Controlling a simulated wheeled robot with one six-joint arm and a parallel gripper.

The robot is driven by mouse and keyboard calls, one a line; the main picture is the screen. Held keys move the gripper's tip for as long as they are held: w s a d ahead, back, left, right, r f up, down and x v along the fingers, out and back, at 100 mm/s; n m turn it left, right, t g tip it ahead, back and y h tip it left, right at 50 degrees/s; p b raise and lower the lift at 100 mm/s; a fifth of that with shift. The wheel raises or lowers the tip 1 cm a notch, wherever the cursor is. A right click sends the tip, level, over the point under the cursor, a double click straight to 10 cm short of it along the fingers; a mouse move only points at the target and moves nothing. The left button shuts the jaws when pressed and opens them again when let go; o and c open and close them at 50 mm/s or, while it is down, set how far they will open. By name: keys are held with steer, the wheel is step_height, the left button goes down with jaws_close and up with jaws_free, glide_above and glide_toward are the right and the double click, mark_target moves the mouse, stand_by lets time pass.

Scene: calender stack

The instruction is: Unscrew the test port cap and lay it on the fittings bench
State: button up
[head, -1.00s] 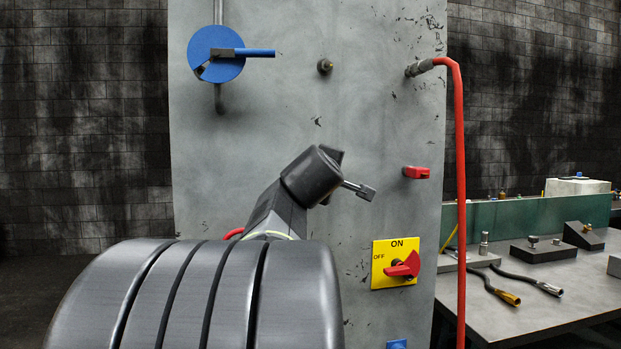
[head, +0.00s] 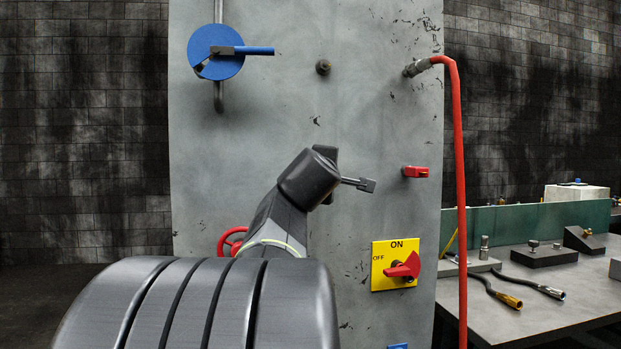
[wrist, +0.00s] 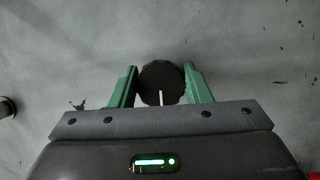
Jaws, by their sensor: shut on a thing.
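A dark round cap with a ridged edge and a thin white mark (wrist: 162,82) sits between the green fingers of my gripper (wrist: 160,72) in the wrist view. The fingers are shut on it from left and right. The grey panel is behind it; I cannot tell whether the cap is still threaded on its port.
The grey panel (head: 290,130) carries a blue valve disc (head: 217,68), a small round fitting (head: 323,67), a red hose (head: 457,190), a small red handle (head: 416,171) and a yellow switch plate (head: 382,279). A red wheel (head: 228,240) is partly behind my arm. The bench's front area is clear.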

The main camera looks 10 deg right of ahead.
steer(key=shift+f+n+b, duration=0.1)
steer(key=shift+n+b, duration=0.3)
steer(key=shift+b, duration=0.35)
steer(key=shift+r+n+t+b, duration=0.2)
steer(key=shift+n+t+b, duration=0.1)
steer(key=shift+n+b, duration=0.35)
steer(key=shift+f+n+b, duration=0.15)
steer(key=shift+n+b, duration=0.3)
steer(key=shift+b, duration=0.3)
steer(key=shift+n+t+h+b, duration=0.3)
steer(key=shift+n+t+b, duration=0.1)
steer(key=shift+n+b, duration=0.2)
steer(key=shift+n+t+b, duration=0.3)
steer(key=shift+n+b, duration=0.1)
steer(key=shift+b, duration=0.15)
steer(key=shift+r+n+b, duration=0.2)
steer(key=shift+n+b, duration=0.45)
steer(key=shift+n, duration=0.15)
